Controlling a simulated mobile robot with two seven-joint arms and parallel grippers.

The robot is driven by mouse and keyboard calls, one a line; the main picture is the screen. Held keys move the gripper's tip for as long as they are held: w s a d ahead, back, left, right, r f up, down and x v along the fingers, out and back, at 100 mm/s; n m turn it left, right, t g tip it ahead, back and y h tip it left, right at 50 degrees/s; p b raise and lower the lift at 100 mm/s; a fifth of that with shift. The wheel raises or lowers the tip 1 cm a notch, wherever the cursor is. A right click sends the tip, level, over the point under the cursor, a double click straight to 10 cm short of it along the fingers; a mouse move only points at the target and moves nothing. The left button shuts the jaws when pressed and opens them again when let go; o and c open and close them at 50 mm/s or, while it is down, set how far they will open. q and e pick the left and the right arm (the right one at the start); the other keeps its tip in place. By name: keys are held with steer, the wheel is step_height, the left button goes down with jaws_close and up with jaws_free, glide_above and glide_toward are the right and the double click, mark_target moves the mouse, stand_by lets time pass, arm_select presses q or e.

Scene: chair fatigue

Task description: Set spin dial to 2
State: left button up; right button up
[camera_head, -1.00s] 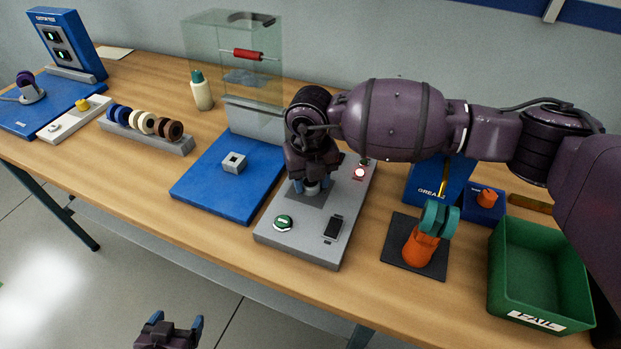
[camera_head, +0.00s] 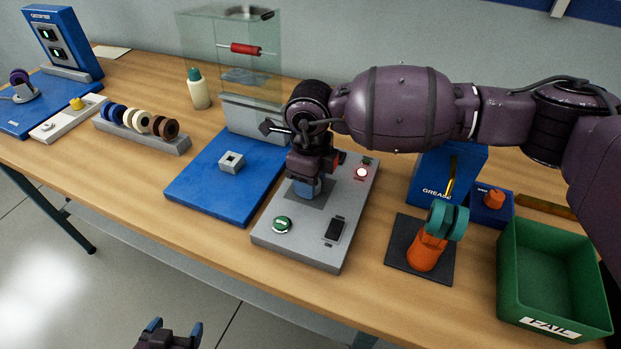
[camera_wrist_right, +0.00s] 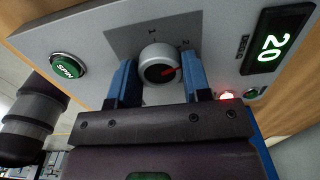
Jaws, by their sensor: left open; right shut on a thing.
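In the head view the gripper hides the dial. My left gripper (camera_head: 174,328) is open and empty at the bottom edge, in front of the table.
The box has a green SPIN button (camera_wrist_right: 68,67), a display (camera_wrist_right: 274,42) reading 20 and a lit red lamp (camera_head: 361,172). A blue base (camera_head: 205,190) stands left, an orange and teal caster (camera_head: 425,250) and green FAIL bin (camera_head: 553,265) right.

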steer(key=shift+n, duration=0.7)
steer(key=o, duration=0.9)
step_height(320, 180, up, 11)
steer(key=shift+f, duration=0.1)
stand_by(0.5)
